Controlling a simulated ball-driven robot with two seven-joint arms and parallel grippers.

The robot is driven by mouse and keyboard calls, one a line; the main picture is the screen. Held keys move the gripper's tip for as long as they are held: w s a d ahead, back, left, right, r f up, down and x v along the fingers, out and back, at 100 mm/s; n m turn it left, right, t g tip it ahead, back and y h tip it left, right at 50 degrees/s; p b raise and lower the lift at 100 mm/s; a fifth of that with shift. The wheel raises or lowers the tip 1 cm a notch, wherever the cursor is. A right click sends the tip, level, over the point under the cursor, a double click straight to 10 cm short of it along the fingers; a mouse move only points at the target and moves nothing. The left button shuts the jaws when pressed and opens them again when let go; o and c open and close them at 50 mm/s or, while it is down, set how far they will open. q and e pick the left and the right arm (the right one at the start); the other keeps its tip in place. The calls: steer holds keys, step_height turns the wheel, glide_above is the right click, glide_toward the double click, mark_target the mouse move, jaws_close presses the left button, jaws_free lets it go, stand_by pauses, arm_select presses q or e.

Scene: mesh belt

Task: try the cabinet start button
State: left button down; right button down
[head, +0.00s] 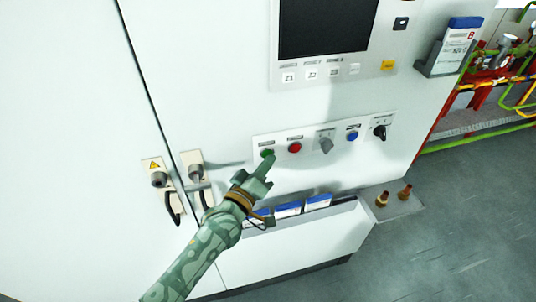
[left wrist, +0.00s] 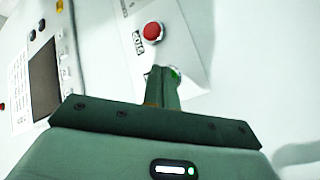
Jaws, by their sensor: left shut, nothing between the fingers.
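The green start button (head: 266,153) is at the left end of a panel strip on the white cabinet (head: 230,90). My left gripper (head: 270,158) is shut and empty. Its fingertips are at the green button and partly cover it in the head view. In the left wrist view the shut fingers (left wrist: 163,85) end beside the green button (left wrist: 175,76), whose edge shows past them. I cannot tell whether the tips touch or press it. A red button (head: 295,147) sits just right of the green one; it also shows in the left wrist view (left wrist: 153,31). My right gripper is not in view.
Right along the strip are a grey selector (head: 326,145), a blue button (head: 352,136) and a black knob (head: 380,132). A dark screen (head: 325,25) is above. Door handles (head: 160,180) are left; a binder tray (head: 320,232) hangs below.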

arm_select(q)
steer(key=shift+w+a, duration=0.1)
steer(key=shift+w, duration=0.1)
stand_by(0.5)
steer(key=shift+s, duration=0.1)
steer(key=shift+s+d+p, duration=0.25)
steer(key=shift+s+p, duration=0.25)
steer(key=shift+s, duration=0.25)
steer(key=s, duration=0.1)
steer(key=s+d+p, duration=0.1)
steer(key=s, duration=0.1)
steer(key=s+p, duration=0.1)
steer(key=shift+s+d, duration=0.3)
steer(key=shift+s, duration=0.05)
stand_by(0.5)
